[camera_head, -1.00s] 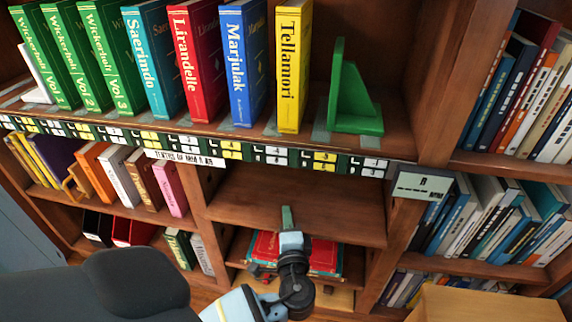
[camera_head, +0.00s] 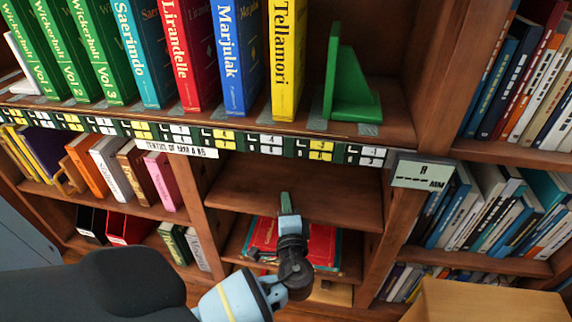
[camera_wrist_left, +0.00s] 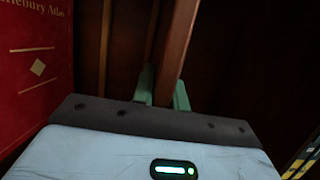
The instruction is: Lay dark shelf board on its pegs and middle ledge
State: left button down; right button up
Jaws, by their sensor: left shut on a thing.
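The dark shelf board (camera_head: 250,180) spans the middle bay below the label strip in the head view, roughly level. Its narrow edge (camera_wrist_left: 178,48) runs up the picture in the left wrist view. My left gripper (camera_head: 286,203) is at the board's front edge, near its middle. In the left wrist view its two green fingers (camera_wrist_left: 164,90) are shut on the board, one on each side. The pegs and the middle ledge cannot be made out, so whether the board touches them cannot be told. My right gripper is not in view.
Red books (camera_head: 322,246) lie below the board; a red book (camera_wrist_left: 35,60) stands close in the left wrist view. Upright books and a green bookend (camera_head: 352,98) stand on the shelf above. Bookcase uprights bound the bay. A light wooden surface (camera_head: 480,303) is at lower right.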

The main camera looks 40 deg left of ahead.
pick_arm(q)
jog(key=shift+r, duration=0.2)
jog(key=c, duration=1.3)
grip_release()
jog(key=shift+f, duration=0.25)
jog(key=p+v, duration=0.1)
jog(key=v, duration=0.7)
jog(key=shift+r, duration=0.15)
